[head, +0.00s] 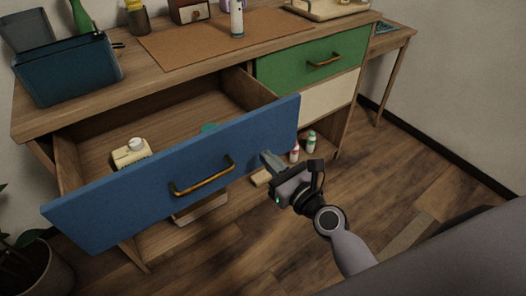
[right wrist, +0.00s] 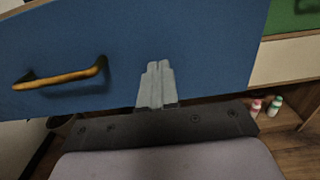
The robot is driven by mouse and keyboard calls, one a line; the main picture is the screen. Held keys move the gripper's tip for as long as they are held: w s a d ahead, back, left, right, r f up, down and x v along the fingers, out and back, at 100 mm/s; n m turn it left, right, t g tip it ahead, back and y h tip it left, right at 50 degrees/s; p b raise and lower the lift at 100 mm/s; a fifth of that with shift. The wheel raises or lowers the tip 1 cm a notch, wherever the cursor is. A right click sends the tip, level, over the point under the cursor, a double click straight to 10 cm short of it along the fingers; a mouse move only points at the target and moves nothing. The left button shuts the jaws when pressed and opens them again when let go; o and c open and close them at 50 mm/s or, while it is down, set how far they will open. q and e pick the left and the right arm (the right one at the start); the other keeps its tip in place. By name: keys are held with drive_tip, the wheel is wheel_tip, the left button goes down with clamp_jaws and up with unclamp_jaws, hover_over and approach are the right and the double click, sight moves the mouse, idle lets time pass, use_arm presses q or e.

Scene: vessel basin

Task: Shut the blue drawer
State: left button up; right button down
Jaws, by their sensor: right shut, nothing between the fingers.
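The blue drawer (head: 125,207) is pulled well out of the wooden cabinet, its front towards me. Its brass handle (head: 203,178) is on the middle of the front. Inside the drawer are a cream-coloured item (head: 131,153) and a teal item (head: 209,128). My right gripper (head: 267,158) is shut and empty, at the right part of the drawer front. In the right wrist view its fingertips (right wrist: 159,67) lie over the blue face, right of the handle (right wrist: 62,77); I cannot tell whether they touch it. My left gripper is not in view.
A green drawer (head: 310,62) and a cream drawer (head: 328,100) to the right are closed. Small bottles (head: 311,142) stand on a low shelf. A toaster (head: 68,70) and other items stand on the top. A plant pot (head: 40,265) is at the lower left.

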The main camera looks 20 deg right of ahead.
drive_tip(key=shift+x, duration=1.4)
drive_tip(key=shift+w, duration=0.1)
